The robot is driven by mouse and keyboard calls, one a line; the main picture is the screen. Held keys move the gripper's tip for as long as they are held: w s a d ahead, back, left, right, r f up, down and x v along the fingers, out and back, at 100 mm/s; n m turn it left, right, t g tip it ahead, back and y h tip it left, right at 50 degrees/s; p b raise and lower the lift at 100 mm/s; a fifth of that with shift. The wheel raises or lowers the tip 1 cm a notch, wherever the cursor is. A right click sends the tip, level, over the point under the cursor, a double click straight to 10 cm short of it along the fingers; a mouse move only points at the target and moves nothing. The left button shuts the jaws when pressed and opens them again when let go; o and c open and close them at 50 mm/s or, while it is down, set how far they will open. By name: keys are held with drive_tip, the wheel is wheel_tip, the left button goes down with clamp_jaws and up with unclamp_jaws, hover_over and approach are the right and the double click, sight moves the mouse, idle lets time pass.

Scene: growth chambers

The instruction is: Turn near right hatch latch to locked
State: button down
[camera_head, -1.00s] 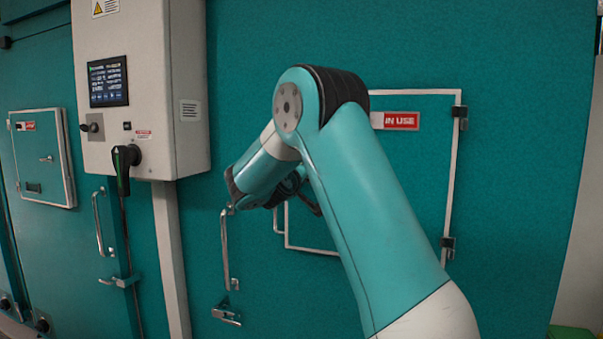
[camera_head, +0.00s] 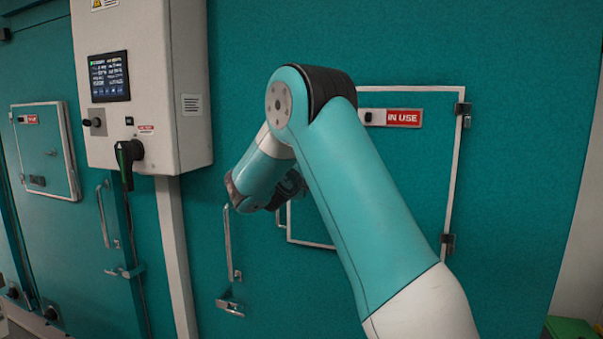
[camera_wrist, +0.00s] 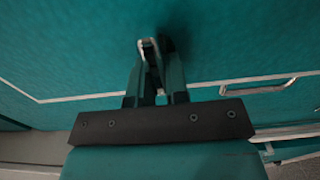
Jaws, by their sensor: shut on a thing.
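The near right hatch (camera_head: 380,225) is a teal panel with a white frame and a red "IN USE" sign (camera_head: 403,117); it looks closed. Its latch (camera_wrist: 149,46) is a small pale metal lever in the wrist view, standing out from the teal panel near the white frame line. My gripper (camera_wrist: 155,72) is shut on the latch, its dark teal fingers on either side of the lever. In the head view my arm hides the latch and the fingertips. I cannot tell how far the latch is turned.
A grey control box (camera_head: 140,85) with a screen and a black-and-green handle (camera_head: 127,160) stands to the left. Another hatch (camera_head: 46,150) is at far left. A long handle (camera_wrist: 258,86) shows right in the wrist view.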

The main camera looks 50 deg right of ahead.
idle(0.3)
drive_tip(key=c, duration=1.1)
unclamp_jaws()
drive_tip(key=b+v, duration=1.6)
drive_tip(key=v, duration=0.1)
drive_tip(key=shift+s+a+f, duration=0.15)
drive_tip(key=shift+s, duration=0.05)
